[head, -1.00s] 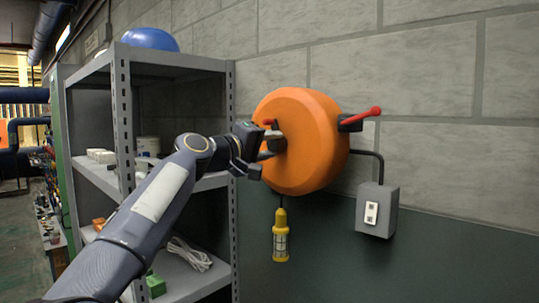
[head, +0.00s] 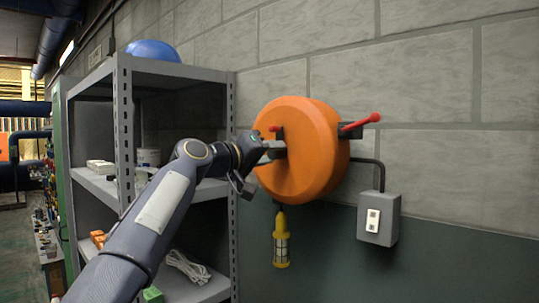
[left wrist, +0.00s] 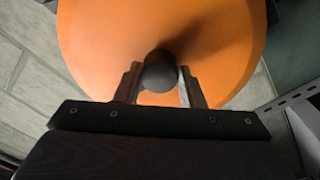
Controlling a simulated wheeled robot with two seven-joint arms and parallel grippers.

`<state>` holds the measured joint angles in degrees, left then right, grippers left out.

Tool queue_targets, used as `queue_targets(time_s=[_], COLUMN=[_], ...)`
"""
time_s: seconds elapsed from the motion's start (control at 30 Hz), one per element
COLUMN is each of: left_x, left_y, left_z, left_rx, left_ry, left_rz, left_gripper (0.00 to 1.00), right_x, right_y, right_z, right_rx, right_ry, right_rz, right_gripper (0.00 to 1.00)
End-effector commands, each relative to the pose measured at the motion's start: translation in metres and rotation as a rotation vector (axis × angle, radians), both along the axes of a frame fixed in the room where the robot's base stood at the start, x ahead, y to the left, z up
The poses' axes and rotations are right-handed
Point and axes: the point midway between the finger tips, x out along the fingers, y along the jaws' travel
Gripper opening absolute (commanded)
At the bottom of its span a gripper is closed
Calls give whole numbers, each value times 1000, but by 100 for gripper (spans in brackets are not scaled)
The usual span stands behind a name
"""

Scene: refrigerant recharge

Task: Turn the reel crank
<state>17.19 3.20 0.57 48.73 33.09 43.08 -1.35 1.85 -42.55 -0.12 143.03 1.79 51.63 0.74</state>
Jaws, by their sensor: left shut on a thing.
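The orange reel (head: 318,145) is mounted on the block wall, right of the shelf. It also fills the upper part of the left wrist view (left wrist: 100,40). My left gripper (head: 274,150) is at the reel's front face, its fingers closed on the crank's dark round knob (left wrist: 160,74). In the left wrist view, one finger of my left gripper (left wrist: 160,88) lies on each side of the knob. The rest of the crank is mostly hidden behind the gripper and knob. My right gripper is not in view.
A grey metal shelf (head: 122,130) stands close on the left, beside my left arm. A red lever (head: 360,122) sticks out right of the reel. A yellow work lamp (head: 281,240) hangs below it. A grey switch box (head: 379,218) is at lower right.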

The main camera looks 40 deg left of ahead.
Motion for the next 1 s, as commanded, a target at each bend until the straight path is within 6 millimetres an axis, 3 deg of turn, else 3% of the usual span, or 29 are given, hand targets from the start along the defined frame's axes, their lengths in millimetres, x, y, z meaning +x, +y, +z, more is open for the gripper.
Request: queue_targets(time_s=[0.17, 0.2, 0.33, 0.67, 1.0], left_x=[1, 1, 1, -3, -55], left_y=[-1, -1, 0, 0, 5], left_z=[-3, -3, -2, -1, -5], left_rx=[2, 2, 0, 0, 1], left_ry=[7, 7, 5, 1, 2], left_rz=[-3, -3, -2, 0, 1], left_gripper=[13, 39, 56, 57, 57], right_x=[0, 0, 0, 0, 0], right_y=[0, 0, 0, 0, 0], right_z=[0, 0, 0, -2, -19], right_rx=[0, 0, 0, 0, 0], right_ry=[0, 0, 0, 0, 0], right_rz=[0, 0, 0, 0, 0], right_gripper=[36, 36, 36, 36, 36])
